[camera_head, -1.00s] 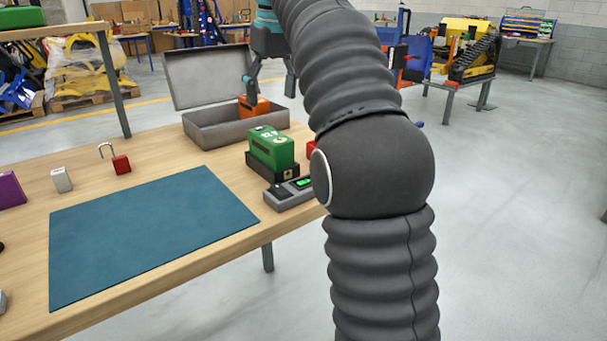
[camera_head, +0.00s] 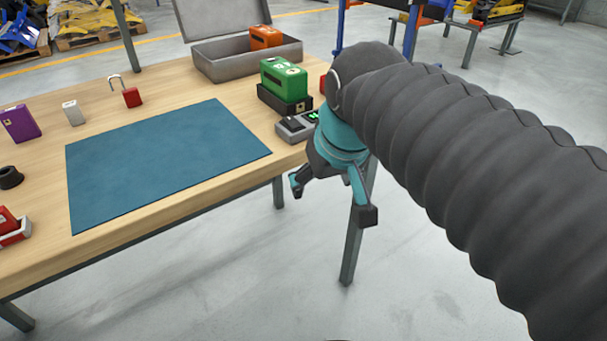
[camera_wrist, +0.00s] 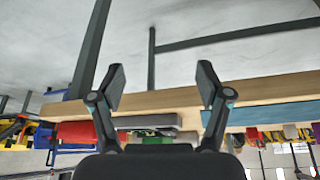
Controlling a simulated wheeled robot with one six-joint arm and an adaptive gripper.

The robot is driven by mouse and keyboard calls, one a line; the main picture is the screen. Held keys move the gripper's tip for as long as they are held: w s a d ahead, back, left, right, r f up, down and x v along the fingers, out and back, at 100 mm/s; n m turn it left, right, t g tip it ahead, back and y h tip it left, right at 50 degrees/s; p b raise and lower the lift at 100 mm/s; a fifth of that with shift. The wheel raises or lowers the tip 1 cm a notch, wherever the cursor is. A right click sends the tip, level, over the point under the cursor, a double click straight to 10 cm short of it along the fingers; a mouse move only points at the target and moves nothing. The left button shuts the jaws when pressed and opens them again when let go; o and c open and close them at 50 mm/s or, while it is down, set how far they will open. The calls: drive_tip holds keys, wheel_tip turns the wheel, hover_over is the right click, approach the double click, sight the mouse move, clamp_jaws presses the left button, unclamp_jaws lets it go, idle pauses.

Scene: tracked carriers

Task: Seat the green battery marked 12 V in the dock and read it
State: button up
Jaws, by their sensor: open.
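The green battery (camera_head: 285,80) sits upright in the black dock (camera_head: 280,101) near the table's right end. Its marking is too small to read in the current head view. A grey meter (camera_head: 291,131) with a lit green display stands in front of the dock; its figures cannot be read, and my arm partly covers it. My gripper (camera_head: 331,200) is open and empty, off the table's front edge, below and in front of the meter. In the wrist view, the open fingers (camera_wrist: 160,82) frame the table edge, with a strip of green (camera_wrist: 158,138) beyond.
A grey open case (camera_head: 228,66) behind the dock holds an orange block (camera_head: 265,37). A blue mat (camera_head: 165,165) covers the table's middle. A red padlock (camera_head: 131,97), a white block (camera_head: 73,113) and a purple block (camera_head: 20,124) stand behind and left of it. A red block shows behind my arm.

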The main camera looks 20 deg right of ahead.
drive_tip(key=s+f, duration=0.5)
drive_tip(key=f, duration=0.2)
drive_tip(key=shift+t, duration=0.3)
drive_tip(key=shift+f, duration=0.1)
idle(2.6)
